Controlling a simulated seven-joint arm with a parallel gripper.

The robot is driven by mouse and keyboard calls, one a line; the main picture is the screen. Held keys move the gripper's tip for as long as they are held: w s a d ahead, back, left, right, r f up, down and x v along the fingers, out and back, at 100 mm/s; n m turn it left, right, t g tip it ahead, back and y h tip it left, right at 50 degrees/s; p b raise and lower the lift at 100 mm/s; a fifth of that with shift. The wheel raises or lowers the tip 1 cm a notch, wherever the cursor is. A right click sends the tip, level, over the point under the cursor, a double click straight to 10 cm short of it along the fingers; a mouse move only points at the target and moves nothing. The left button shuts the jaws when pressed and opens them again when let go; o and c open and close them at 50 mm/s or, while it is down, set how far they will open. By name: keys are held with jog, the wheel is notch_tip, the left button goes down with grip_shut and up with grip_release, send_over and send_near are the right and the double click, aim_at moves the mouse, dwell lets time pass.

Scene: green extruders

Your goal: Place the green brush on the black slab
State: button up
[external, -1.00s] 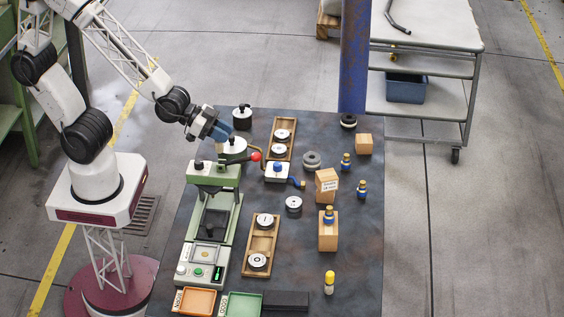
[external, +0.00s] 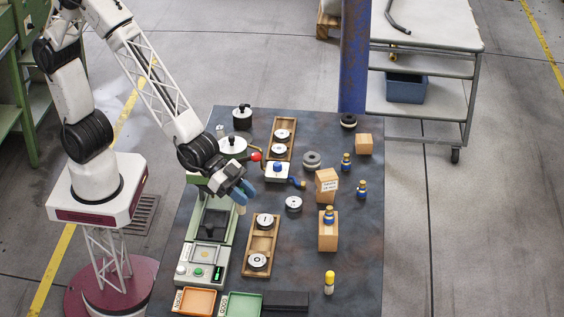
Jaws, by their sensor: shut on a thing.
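My gripper (external: 246,191) is over the green machine, left of the table's middle, with its blue fingers pointing down. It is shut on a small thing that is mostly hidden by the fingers. A pale end (external: 241,209) shows just below them. It appears to be the green brush, but its colour and shape are not clear at this size. No other brush can be made out on the table. The black slab (external: 286,301) lies flat at the table's front edge, right of the green tray (external: 241,305). Its top looks bare. My gripper is well behind it and apart from it.
The green machine (external: 228,225) stands under my gripper, with a control box (external: 200,270) in front. A wooden rack (external: 273,247) with round metal pieces lies between gripper and slab. An orange tray (external: 195,302) and a yellow-capped bottle (external: 329,283) flank the front. Bare table lies right of the rack.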

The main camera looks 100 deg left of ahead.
jog(key=d+f+m+h, duration=0.1)
jog(key=d+f, duration=0.1)
jog(key=d, duration=0.5)
notch_tip(320, 180, down, 11)
jog(key=shift+w+a+r+g, duration=0.15)
jog(key=shift+w+g, duration=0.15)
jog(key=shift+w, duration=0.1)
send_over(290, 301)
jog(key=shift+s+a+f, duration=0.3)
jog(key=shift+f, duration=0.35)
jog(key=shift+w+d+f, duration=0.1)
jog(key=shift+w+f, duration=0.1)
jog(key=shift+f, duration=0.7)
jog(key=shift+w+d+f, duration=0.1)
jog(key=shift+w+f, duration=0.05)
jog(key=shift+f, duration=0.75)
jog(key=shift+f, duration=0.1)
